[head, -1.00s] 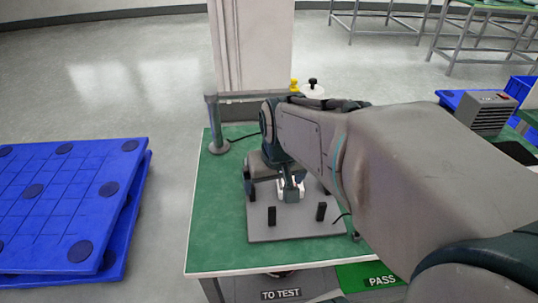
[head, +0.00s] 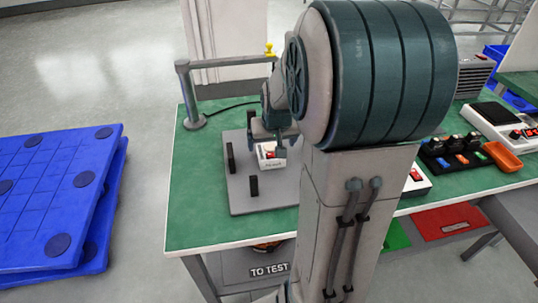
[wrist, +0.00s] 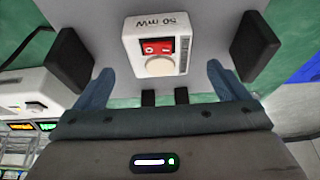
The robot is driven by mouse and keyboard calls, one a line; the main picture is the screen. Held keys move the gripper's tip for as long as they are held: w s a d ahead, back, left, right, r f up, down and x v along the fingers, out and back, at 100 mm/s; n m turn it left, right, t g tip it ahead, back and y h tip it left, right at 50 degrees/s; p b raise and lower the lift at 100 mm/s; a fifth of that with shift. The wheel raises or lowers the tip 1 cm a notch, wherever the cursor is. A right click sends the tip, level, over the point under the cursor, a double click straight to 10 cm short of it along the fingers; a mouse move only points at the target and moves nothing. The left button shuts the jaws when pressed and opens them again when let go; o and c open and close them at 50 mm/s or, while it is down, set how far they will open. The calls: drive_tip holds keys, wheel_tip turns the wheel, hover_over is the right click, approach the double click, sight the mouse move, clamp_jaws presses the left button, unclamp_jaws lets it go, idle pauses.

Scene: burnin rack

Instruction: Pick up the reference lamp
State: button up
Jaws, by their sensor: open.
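The likely reference lamp is a small white box (head: 272,159) marked "50 mW" with a red panel. It stands on the grey plate (head: 246,198) on the green table. In the wrist view the white box (wrist: 160,28) shows its red panel and a round cream disc. My gripper (head: 274,140) is low over the plate, close to the box. In the wrist view its blue-grey fingers are open and spread to either side, with the box between and beyond their tips. I cannot tell whether they touch it.
Black posts (head: 254,185) stand on the plate around the box. A grey post with a crossbar (head: 194,105) stands at the table's back left. My arm hides the table's middle. Devices and an orange tray (head: 502,156) are at right. Blue pallets (head: 55,205) lie on the floor at left.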

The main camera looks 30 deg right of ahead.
sight(271, 150)
drive_tip(key=shift+b+x, duration=0.3)
drive_tip(key=shift+x, duration=2.35)
drive_tip(key=shift+s, duration=0.15)
drive_tip(key=c, duration=1.2)
